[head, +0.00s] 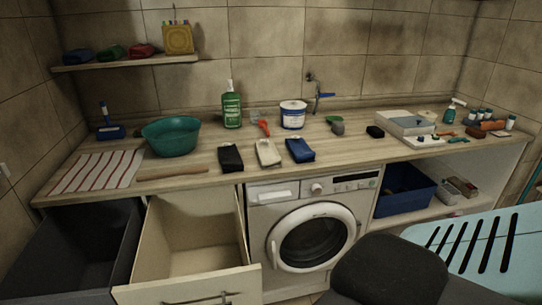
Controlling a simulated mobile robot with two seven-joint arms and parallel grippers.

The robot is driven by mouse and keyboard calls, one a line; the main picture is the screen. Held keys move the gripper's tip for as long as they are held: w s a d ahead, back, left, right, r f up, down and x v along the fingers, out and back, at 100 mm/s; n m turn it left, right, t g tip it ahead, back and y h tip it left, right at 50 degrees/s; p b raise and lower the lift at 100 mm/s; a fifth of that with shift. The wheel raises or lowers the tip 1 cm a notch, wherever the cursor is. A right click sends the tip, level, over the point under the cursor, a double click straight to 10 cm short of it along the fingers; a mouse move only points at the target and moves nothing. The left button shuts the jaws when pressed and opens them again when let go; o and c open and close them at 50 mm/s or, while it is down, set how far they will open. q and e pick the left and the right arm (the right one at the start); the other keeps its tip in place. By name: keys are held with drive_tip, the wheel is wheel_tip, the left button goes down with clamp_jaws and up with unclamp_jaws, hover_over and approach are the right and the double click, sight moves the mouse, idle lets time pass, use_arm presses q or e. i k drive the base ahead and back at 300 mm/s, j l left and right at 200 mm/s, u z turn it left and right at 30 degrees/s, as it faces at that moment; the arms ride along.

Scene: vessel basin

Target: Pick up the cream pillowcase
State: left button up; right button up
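The cream pillowcase (268,153) appears as a small folded cream bundle on the front part of the wooden counter (360,150). It lies between a folded black cloth (231,158) on its left and a folded blue cloth (300,150) on its right, apart from both. A red-handled item (264,127) lies just behind it. Neither of my grippers shows in the head view.
A teal basin (171,136) and striped towel (98,171) occupy the counter's left. A green bottle (231,108) and white tub (292,115) stand behind. Below, a cream drawer (190,292) is pulled out beside the washing machine (312,235). A light-blue slotted board (470,245) is right.

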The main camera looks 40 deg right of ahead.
sight(269, 157)
drive_tip(key=i+z, duration=0.2)
drive_tip(key=z, duration=1.4)
